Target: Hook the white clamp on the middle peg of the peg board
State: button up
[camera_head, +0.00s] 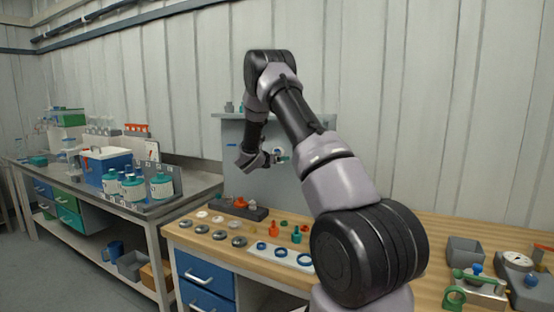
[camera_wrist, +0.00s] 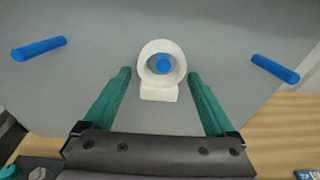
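The grey peg board (camera_head: 234,178) stands at the back of the wooden bench; in the wrist view its face (camera_wrist: 220,40) fills most of the picture. The white clamp (camera_wrist: 160,92), a ring with a block foot, is upright at the board. The blue end of the middle peg (camera_wrist: 163,64) shows inside the ring's opening. My gripper (camera_wrist: 159,75) has its teal fingers apart, one on each side of the clamp, with gaps between them and it. In the head view my gripper (camera_head: 281,159) is small at the board, and the clamp is partly hidden.
Two more blue pegs stick out at left (camera_wrist: 39,49) and right (camera_wrist: 275,68). Below the board a dark block (camera_head: 239,209), metal discs and blue rings (camera_head: 282,252) lie on the bench. A grey bin (camera_head: 465,251) and fixtures stand at the right.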

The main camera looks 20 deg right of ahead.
jog(key=v, duration=1.1)
jog(key=s+d+r+m+g+y, duration=0.1)
jog(key=s+r+m+g+y, duration=0.15)
jog(key=s+r+m, duration=0.7)
jog(key=s+d+r+m+g+y, duration=0.15)
jog(key=s+m+g, duration=0.4)
jog(key=s, duration=0.85)
jog(key=s+a+r+m+t+y, duration=0.2)
jog(key=s+a+m+y, duration=0.3)
jog(key=s, duration=0.5)
jog(key=s+a+r+m+t+y, duration=0.3)
jog(key=s+a+m, duration=0.6)
jog(key=a, duration=0.3)
jog(key=s+r+y, duration=0.1)
jog(key=y, duration=0.1)
jog(key=shift+a+m+y, duration=0.2)
jog(key=shift+m+y, duration=0.1)
jog(key=shift+m, duration=0.1)
jog(key=shift+s+d, duration=0.15)
